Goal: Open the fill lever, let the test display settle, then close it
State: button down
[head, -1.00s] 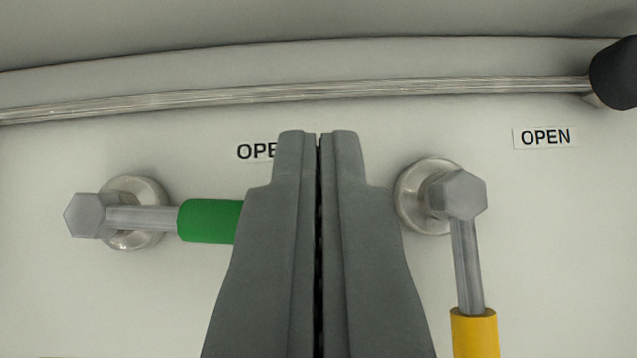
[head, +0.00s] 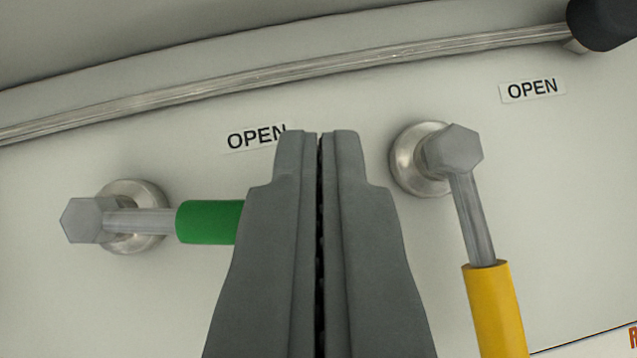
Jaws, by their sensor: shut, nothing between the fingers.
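A lever with a green grip (head: 208,222) lies level in the picture, its hex-headed pivot on a round metal boss at the left. The right end of the green grip is hidden behind my gripper. A lever with a yellow grip (head: 495,310) hangs down from its boss at the right, leaning slightly right toward its lower end. My gripper (head: 319,135) is shut and empty, pointing up between the two levers. It overlaps the green grip in the picture; I cannot tell whether they touch. No test display is in view.
An OPEN label (head: 257,137) sits above the green lever and another OPEN label (head: 532,89) above the yellow one. A metal rail (head: 290,76) with a black end knob (head: 603,22) runs across the top.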

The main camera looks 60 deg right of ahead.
jog(key=shift+s+a+m+g+h, duration=0.2)
jog(key=shift+a+m+g, duration=0.2)
jog(key=shift+m, duration=0.15)
jog(key=shift+s+a+m+g+h, duration=0.1)
jog(key=shift+a+m+g+h, duration=0.1)
jog(key=shift+a+m+g, duration=0.3)
jog(key=m, duration=0.1)
jog(key=a+m+g, duration=0.2)
jog(key=shift+s+a+m, duration=0.2)
jog(key=shift+s+m, duration=0.05)
jog(key=shift+m, duration=0.1)
jog(key=a+m+g, duration=0.2)
jog(key=m+g, duration=0.1)
jog(key=shift+w+a+m, duration=0.15)
jog(key=shift+a+m, duration=0.1)
jog(key=shift+m, duration=0.05)
jog(key=a+m+g, duration=0.1)
jog(key=m, duration=0.1)
jog(key=shift+w+a+m+g+y, duration=0.3)
jog(key=shift+w+a+g+y, duration=0.05)
jog(key=shift+a+g+y, duration=0.05)
jog(key=shift+w+a, duration=0.25)
jog(key=shift+a, duration=0.25)
jog(key=shift+w+a, duration=0.55)
jog(key=shift+a, duration=0.05)
jog(key=shift+w, duration=0.1)
